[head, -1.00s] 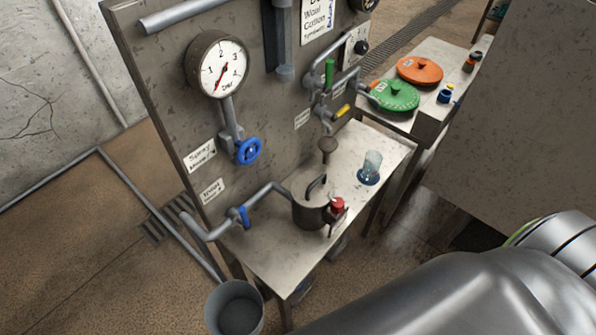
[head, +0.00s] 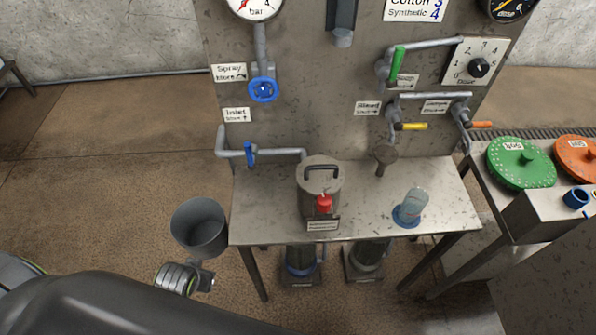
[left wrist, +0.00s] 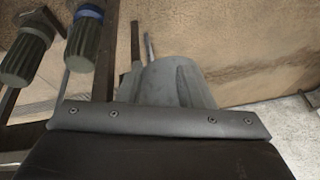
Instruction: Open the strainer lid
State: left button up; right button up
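The strainer (head: 314,207) is a dark metal pot on the steel table, in the middle of the head view. Its flat round lid (head: 319,168) lies level on top with a dark arched handle, and it looks shut. The left wrist view shows no clear fingers either. My right gripper is not in view.
The grey bucket (head: 199,228) is left of the table; it also shows in the left wrist view (left wrist: 168,84). A pipe with a blue valve (head: 250,154) runs to the strainer. A glass jar (head: 413,203) stands right.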

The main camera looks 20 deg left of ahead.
aim_at(317, 166)
pick_arm(q)
jog(key=w+a+r+m+t+h+b, duration=0.1)
jog(key=w+a+r+m+t+b, duration=0.15)
jog(key=w+r+t, duration=1.4)
jog(key=w+d+r+m+g+h, duration=0.3)
jog(key=w+d+r+m+h, duration=0.45)
jog(key=h, duration=0.45)
jog(key=s+d+f+m+g+h, duration=0.1)
jog(key=s+d+m+g+h, duration=0.4)
jog(key=m+g, duration=0.5)
jog(key=w+d+p, duration=0.1)
jog(key=d, duration=0.3)
jog(key=w+d+n+g+h+p, duration=0.1)
jog(key=w+d, duration=0.1)
jog(key=d, duration=0.3)
jog(key=w+d+n+g, duration=0.1)
jog(key=w+d, duration=0.1)
jog(key=d, duration=0.2)
jog(key=shift+d+p, duration=0.25)
jog(key=shift+p, duration=0.15)
jog(key=shift+w+d+f+n, duration=0.1)
jog(key=shift+w+d+n, duration=0.2)
jog(key=shift+d, duration=0.35)
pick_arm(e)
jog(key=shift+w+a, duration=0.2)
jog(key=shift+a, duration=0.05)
